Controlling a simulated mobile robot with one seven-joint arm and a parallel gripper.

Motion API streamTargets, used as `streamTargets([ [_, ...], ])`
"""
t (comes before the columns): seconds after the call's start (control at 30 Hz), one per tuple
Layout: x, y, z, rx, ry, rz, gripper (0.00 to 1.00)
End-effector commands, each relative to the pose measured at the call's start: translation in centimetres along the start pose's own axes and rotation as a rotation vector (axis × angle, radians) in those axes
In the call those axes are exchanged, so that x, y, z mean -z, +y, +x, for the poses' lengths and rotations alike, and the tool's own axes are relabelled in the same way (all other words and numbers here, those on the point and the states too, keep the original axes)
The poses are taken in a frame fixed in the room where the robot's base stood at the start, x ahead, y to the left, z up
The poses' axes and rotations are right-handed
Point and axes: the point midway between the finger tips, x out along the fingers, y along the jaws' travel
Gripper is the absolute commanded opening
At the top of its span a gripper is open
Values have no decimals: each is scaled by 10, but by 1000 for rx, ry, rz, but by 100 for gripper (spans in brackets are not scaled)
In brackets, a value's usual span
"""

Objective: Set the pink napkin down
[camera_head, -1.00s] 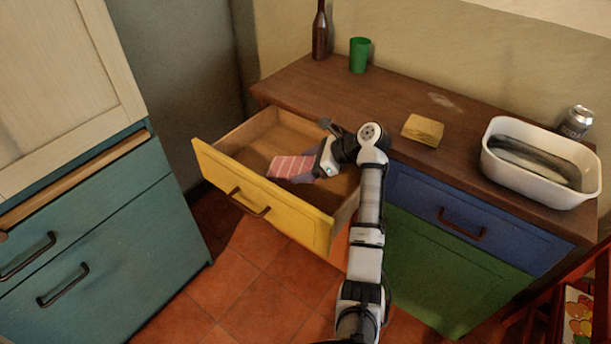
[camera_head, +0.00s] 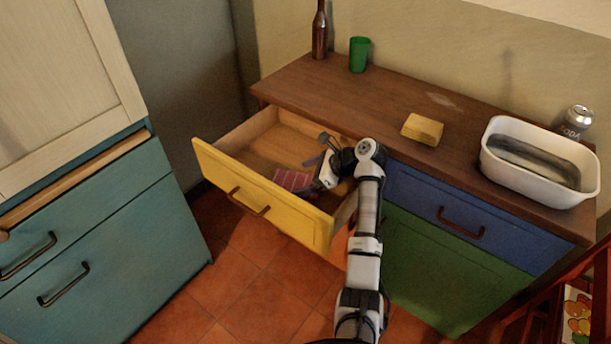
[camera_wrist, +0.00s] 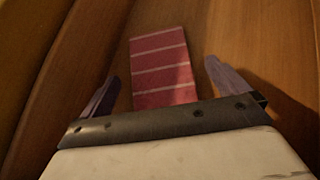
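The pink napkin (camera_head: 292,180), a flat striped rectangle, lies in the open yellow drawer (camera_head: 262,212) in the head view. In the wrist view the napkin (camera_wrist: 163,66) lies on the wooden drawer bottom between and ahead of my gripper's fingers. My gripper (camera_wrist: 165,85) is open, with its two purple fingers spread apart and clear space on each side of the napkin. In the head view my gripper (camera_head: 318,172) is inside the drawer at its right part, just right of the napkin.
On the brown countertop stand a bottle (camera_head: 320,32), a green cup (camera_head: 359,54), a yellow block (camera_head: 422,129), a white tub (camera_head: 541,188) and a soda can (camera_head: 576,121). The drawer's left and back floor is free. A teal cabinet (camera_head: 100,235) stands to the left.

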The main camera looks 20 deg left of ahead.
Motion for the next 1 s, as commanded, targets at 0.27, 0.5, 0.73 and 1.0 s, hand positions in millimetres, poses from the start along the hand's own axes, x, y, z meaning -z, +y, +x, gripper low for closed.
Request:
streamTargets([
  [0.27, -2, -1, -9, 2, 0, -1, 100],
  [0.5, -2, -1, -50, 3, 0, -1, 100],
  [0.73, -2, 0, -74, 0, 0, -1, 100],
  [1.0, -2, 0, -77, -1, 0, 0, 100],
])
